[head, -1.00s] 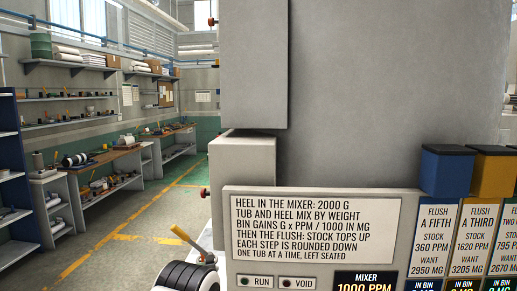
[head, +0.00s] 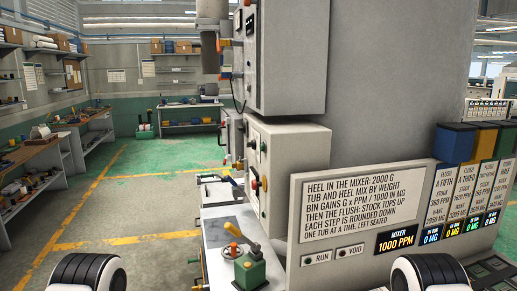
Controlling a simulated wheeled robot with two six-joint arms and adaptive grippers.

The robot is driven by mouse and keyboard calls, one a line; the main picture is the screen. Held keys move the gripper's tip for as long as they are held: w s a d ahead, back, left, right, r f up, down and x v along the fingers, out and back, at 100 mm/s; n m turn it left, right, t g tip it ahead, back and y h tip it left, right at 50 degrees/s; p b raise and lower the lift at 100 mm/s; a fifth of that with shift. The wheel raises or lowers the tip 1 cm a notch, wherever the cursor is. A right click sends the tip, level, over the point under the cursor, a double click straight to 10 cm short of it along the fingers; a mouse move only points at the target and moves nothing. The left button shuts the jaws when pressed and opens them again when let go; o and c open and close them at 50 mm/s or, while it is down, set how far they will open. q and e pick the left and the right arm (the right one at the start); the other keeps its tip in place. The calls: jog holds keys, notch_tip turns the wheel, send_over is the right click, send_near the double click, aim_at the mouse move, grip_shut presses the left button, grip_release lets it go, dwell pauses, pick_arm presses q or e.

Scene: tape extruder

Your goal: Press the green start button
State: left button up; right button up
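A grey control box (head: 290,180) stands in the middle of the head view, its left face seen at a steep angle. A small green round button (head: 264,147) shows high on that face. A red button and a yellowish fitting sit lower on the same face. I cannot read any start label there. Neither gripper is in view; only black-and-white parts of my arms show at the bottom left and bottom right.
A sign panel (head: 360,205) with RUN and VOID lamps and a mixer display reading 1000 PPM faces me. Coloured bins (head: 455,143) are at right. Open floor lies left.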

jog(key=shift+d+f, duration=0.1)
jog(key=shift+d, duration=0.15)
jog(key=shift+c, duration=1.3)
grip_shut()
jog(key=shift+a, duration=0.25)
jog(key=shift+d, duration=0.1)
